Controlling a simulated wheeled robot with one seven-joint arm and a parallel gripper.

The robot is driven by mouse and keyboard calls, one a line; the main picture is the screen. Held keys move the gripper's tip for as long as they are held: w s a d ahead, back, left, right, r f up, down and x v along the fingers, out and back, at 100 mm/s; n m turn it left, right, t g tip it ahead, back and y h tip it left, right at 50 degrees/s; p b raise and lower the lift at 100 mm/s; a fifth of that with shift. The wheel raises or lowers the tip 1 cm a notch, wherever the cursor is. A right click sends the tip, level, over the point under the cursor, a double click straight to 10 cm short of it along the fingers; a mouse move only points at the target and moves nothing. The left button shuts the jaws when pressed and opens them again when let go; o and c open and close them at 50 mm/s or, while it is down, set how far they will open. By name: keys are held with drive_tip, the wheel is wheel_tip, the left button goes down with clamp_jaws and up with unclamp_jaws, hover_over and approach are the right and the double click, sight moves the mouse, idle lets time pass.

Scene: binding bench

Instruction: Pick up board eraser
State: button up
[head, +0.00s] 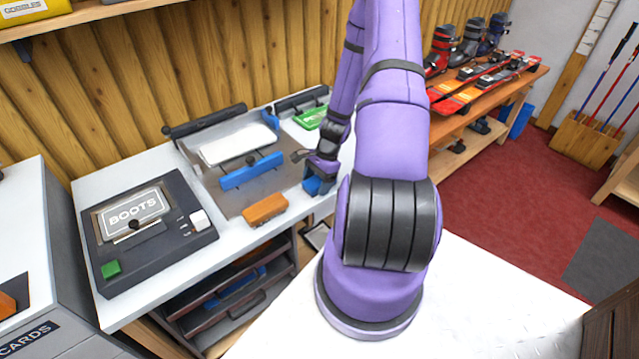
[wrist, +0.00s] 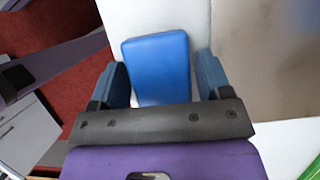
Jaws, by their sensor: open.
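A blue rectangular block (wrist: 157,68), which looks like the board eraser, lies on the white bench top in the wrist view. My gripper (wrist: 161,78) is open, with one blue finger on each side of the block and visible gaps between. The block's near end is partly hidden behind the gripper's dark crossbar. In the head view my gripper (head: 319,182) is low at the bench's front right edge. There its blue fingers and the blue block are hard to tell apart.
An orange block (head: 264,209) lies at the bench's front edge. A metal plate machine with a blue bar (head: 252,171) stands behind it. A dark device marked BOOTS (head: 135,213) is at left. A green sign (head: 309,117) is at the back. Ski boots and skis (head: 485,80) fill a far bench.

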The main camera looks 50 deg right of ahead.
sight(313, 183)
drive_tip(key=c, duration=0.7)
drive_tip(key=shift+r, duration=0.1)
drive_tip(key=shift+r, duration=0.7)
wheel_tip(313, 183, up, 2)
drive_tip(key=shift+r, duration=0.1)
drive_tip(key=s+d+r, duration=0.1)
drive_tip(key=s+d, duration=0.9)
drive_tip(key=s, duration=0.2)
drive_tip(key=shift+d+r, duration=0.15)
drive_tip(key=shift+d, duration=0.05)
